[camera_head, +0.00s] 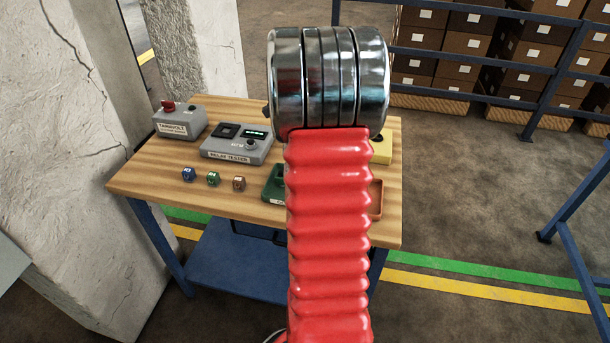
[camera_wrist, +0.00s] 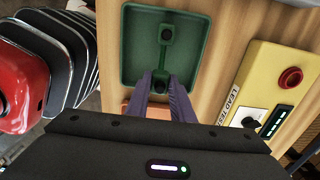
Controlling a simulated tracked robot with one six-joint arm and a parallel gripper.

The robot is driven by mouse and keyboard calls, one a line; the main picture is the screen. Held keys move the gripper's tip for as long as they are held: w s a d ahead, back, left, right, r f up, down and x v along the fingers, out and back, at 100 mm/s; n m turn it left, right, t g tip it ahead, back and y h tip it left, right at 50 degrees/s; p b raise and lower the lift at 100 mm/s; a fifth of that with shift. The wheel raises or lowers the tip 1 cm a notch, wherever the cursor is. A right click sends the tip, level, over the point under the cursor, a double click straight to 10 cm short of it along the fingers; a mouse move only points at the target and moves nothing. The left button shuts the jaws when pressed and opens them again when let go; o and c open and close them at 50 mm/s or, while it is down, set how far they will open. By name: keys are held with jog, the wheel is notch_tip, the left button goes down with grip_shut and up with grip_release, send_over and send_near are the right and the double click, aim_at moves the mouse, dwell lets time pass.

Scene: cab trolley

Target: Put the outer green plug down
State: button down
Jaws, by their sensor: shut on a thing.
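In the wrist view my gripper (camera_wrist: 161,82) reaches over the near part of a green square tray (camera_wrist: 134,52). Its two purple-grey fingers are shut on a dark green plug (camera_wrist: 163,77), seen between the fingertips. A second dark green plug (camera_wrist: 166,34) lies at the tray's far side, with a narrow dark green strip running between the two. I cannot tell whether the held plug touches the tray floor. In the head view the green tray (camera_head: 274,186) shows only in part; my red-sleeved arm hides the rest and my gripper.
A yellow lead tester (camera_wrist: 258,85) stands right of the tray. An orange tray (camera_wrist: 150,109) is partly hidden under my gripper. On the wooden table (camera_head: 135,183) are a grey relay tester (camera_head: 236,144), a grey box with a red knob (camera_head: 180,122) and small blue, green and brown blocks.

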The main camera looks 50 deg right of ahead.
jog(key=shift+f, duration=2.15)
jog(key=c, duration=1.5)
grip_release()
jog(key=shift+f, duration=0.1)
jog(key=shift+c, duration=0.2)
notch_tip(320, 180, up, 12)
jog(key=shift+f, duration=0.1)
jog(key=shift+r, duration=0.25)
